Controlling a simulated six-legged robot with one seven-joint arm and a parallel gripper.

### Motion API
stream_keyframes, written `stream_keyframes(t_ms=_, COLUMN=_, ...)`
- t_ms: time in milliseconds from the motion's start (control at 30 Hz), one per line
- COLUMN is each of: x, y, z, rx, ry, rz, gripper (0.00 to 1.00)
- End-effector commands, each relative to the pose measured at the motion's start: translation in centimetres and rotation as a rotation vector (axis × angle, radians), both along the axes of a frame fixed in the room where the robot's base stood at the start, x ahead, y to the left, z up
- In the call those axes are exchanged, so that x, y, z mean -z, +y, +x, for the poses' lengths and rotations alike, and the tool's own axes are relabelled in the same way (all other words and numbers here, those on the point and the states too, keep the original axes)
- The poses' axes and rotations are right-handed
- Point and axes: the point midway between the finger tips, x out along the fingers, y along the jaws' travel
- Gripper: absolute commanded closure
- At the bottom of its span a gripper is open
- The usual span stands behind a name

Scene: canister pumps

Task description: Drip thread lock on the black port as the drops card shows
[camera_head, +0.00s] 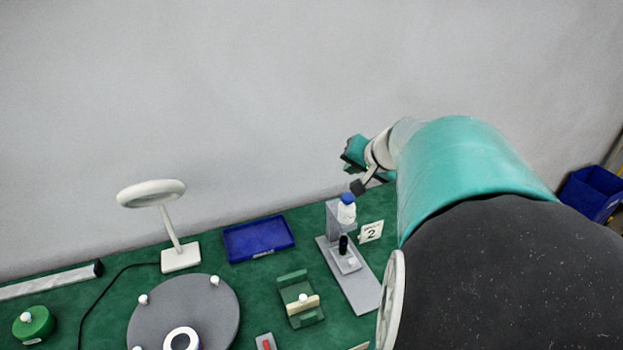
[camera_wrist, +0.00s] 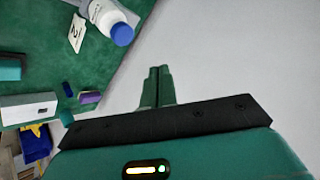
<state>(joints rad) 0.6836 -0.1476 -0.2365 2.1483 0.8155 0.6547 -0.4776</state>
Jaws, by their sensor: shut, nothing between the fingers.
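The white bottle with a blue cap (camera_head: 346,212) is upright at the grey stand (camera_head: 352,285); it also shows in the wrist view (camera_wrist: 105,14). A black upright cylinder (camera_head: 343,244), apparently the black port, stands on a grey block just below the bottle in the head view. A white card (camera_head: 371,232) reading "2" stands right of the bottle; it also shows in the wrist view (camera_wrist: 77,32). My gripper (camera_wrist: 157,76) has its green fingers together, empty and apart from the bottle. In the head view it is small, above the bottle.
A blue tray (camera_head: 258,240), a white ring lamp (camera_head: 180,256), a grey round plate (camera_head: 205,318) and a green holder (camera_head: 300,299) stand to the left on the green bench. A blue bin (camera_head: 592,193) is at the far right. The grey wall rises behind the bench.

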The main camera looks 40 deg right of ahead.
Motion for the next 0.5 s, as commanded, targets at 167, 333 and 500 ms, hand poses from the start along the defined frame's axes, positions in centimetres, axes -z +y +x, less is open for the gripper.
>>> stream_keyframes(t_ms=167, x=0.0, y=0.0, z=0.0, rx=-0.002, ry=0.000, rz=-0.002, gripper=1.00)
stream_keyframes(t_ms=333, x=-0.4, y=0.1, z=0.1, rx=-0.076, ry=0.012, rz=-0.069, gripper=1.00)
stream_keyframes(t_ms=500, x=-1.1, y=0.1, z=0.2, rx=-0.280, ry=0.046, rz=-0.257, gripper=1.00)
